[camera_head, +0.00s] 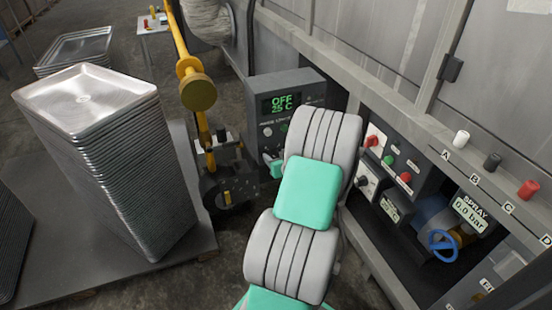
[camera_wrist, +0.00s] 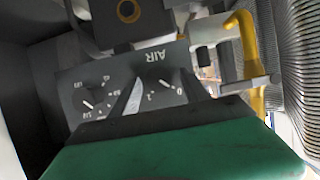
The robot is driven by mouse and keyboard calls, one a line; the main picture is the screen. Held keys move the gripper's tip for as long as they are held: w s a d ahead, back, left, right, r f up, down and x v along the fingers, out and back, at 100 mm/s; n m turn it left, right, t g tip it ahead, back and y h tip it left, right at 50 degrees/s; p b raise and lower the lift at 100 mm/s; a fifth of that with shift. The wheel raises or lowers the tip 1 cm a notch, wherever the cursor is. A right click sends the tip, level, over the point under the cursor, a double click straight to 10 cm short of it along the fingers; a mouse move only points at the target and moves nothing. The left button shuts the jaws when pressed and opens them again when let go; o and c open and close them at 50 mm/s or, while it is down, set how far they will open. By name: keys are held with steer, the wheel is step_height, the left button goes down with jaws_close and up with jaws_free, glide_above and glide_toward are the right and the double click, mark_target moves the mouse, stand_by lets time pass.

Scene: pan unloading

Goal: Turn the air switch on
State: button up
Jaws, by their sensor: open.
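In the wrist view, a dark panel (camera_wrist: 75,80) carries the upside-down label AIR. Below the label, the air switch (camera_wrist: 167,84) shows a short white pointer line and the marks 0 and 1. My gripper (camera_wrist: 161,82) is open, its two grey fingers reaching up to the panel, one on each side of the switch area. I cannot tell whether they touch the switch. The green gripper body hides the lower part of the panel. In the head view my arm hides most of the gripper and the switch.
A second dial (camera_wrist: 95,104) sits left of the switch. The grey control box (camera_head: 275,118) displays OFF and 25 C. A tall tray stack (camera_head: 115,165) and a yellow pipe (camera_head: 180,30) stand to the left. Red and green buttons and a blue valve wheel (camera_head: 443,246) are at right.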

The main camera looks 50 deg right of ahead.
steer(key=shift+a, duration=0.1)
jaws_close()
stand_by(0.4)
steer(key=m+y, duration=0.1)
steer(key=m+t, duration=0.1)
steer(key=m, duration=0.1)
steer(key=shift+s+d+y, duration=0.1)
steer(key=shift+d+y, duration=0.15)
steer(key=shift+y, duration=0.15)
steer(key=m+t, duration=0.1)
steer(key=m+y, duration=0.1)
steer(key=m, duration=0.1)
steer(key=shift+d+f+t+y+b, duration=0.1)
steer(key=shift+f+t+y+b, duration=0.1)
steer(key=shift+t+y+b, duration=0.15)
steer(key=shift+s+d+f+m+t+y+b, duration=0.15)
steer(key=shift+m+t+b, duration=0.4)
steer(key=shift+m, duration=0.7)
steer(key=shift+w+a+f+m+t+y+b, duration=0.25)
steer(key=shift+m+t, duration=0.35)
steer(key=shift+m, duration=0.6)
steer(key=shift+s+d+r+m+t+y+b, duration=0.15)
steer(key=shift+m+t+b, duration=0.4)
steer(key=shift+m, duration=0.7)
